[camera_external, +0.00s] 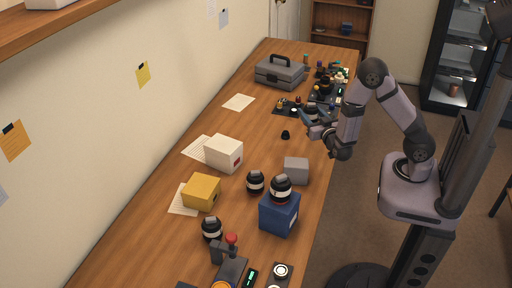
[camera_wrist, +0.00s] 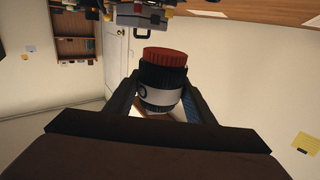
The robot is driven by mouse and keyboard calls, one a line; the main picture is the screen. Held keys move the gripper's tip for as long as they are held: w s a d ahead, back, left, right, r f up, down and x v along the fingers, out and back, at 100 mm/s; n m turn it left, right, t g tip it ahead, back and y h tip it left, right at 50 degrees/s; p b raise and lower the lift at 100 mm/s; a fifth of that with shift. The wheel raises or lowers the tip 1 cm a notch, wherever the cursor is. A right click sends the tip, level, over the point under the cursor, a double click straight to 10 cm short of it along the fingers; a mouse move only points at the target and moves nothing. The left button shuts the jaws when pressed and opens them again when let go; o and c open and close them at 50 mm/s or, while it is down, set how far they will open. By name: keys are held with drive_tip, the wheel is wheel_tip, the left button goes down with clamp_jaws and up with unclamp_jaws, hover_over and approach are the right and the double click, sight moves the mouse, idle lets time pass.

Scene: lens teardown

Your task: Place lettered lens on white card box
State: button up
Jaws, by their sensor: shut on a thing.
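My gripper (camera_wrist: 160,98) is shut on a black lens (camera_wrist: 162,80) with a red end and a white band bearing a dark, partly hidden mark. In the external view my gripper (camera_external: 314,118) is above the right side of the table, where the held lens is hard to make out. The white card box (camera_external: 222,154) stands mid-table toward the left wall, well apart from my gripper. Its visible top is bare.
A black lens with a pale band (camera_external: 255,182) stands on the table. Another sits on the blue box (camera_external: 278,216), and a third (camera_external: 211,229) is nearer the front. Yellow (camera_external: 201,192) and grey (camera_external: 296,170) boxes stand nearby. A grey toolbox (camera_external: 279,73) is farther back.

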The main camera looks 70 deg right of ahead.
drive_tip(key=w+a+r+n+t+y+b, duration=0.1)
drive_tip(key=w+r+n+t+y, duration=0.15)
drive_tip(key=w, duration=0.35)
drive_tip(key=w+a+r+n+t+y+b, duration=0.1)
drive_tip(key=w+r, duration=0.3)
drive_tip(key=w, duration=0.2)
drive_tip(key=w+a+r+n+t+y, duration=0.4)
drive_tip(key=w+a+r+n+y, duration=0.2)
drive_tip(key=w+a+r+y, duration=0.4)
drive_tip(key=n+g+y+p, duration=0.1)
drive_tip(key=n+y, duration=0.3)
drive_tip(key=y, duration=0.1)
hover_over(223, 143)
drive_tip(key=shift+a+f, duration=0.1)
drive_tip(key=shift+f, duration=8.25)
drive_tip(key=shift+f+b, duration=0.45)
drive_tip(key=shift+f, duration=0.05)
